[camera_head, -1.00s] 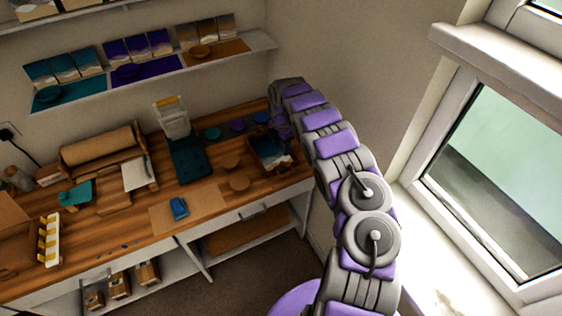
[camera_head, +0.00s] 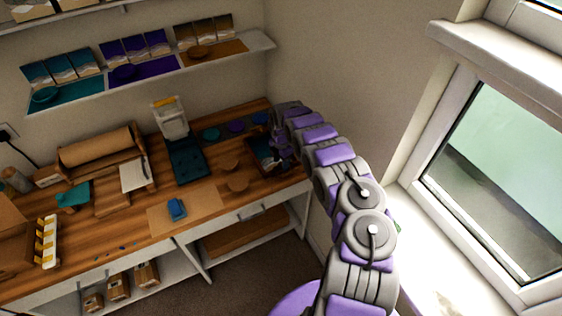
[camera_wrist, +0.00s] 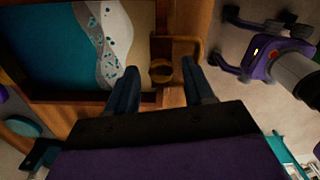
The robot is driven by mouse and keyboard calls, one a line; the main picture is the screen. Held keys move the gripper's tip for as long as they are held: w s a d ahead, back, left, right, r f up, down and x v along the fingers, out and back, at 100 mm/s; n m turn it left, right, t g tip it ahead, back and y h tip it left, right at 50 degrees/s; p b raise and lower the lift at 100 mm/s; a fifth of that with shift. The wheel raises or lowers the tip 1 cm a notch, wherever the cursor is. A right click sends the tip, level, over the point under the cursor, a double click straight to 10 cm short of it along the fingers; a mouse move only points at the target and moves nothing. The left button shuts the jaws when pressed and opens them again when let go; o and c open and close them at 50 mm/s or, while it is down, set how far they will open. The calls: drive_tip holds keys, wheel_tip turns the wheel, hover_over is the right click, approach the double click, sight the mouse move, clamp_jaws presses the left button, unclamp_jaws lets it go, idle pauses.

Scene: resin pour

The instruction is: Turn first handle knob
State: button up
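A wooden-framed tray (camera_wrist: 80,97) with a teal, sand and white wave surface fills the upper left of the wrist view. A brass-brown handle (camera_wrist: 184,40) with a small round knob (camera_wrist: 161,72) sits at its right edge. My gripper (camera_wrist: 160,68) is open, with one dark blue finger on each side of the knob. The fingers look apart from the knob, though depth is hard to judge. In the head view the tray (camera_head: 259,147) lies at the right end of the bench, and my gripper (camera_head: 283,160) is at its right side, partly hiding it.
A shelf (camera_head: 255,42) hangs above. A window (camera_head: 500,170) is at right. A purple-based wheeled chair (camera_wrist: 262,62) stands near the handle side.

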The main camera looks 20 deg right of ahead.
drive_tip(key=shift+d, duration=0.25)
drive_tip(key=shift+c, duration=1.4)
drive_tip(key=shift+a, duration=0.3)
clamp_jaws()
drive_tip(key=shift+d+m, duration=0.15)
drive_tip(key=shift+m, duration=0.15)
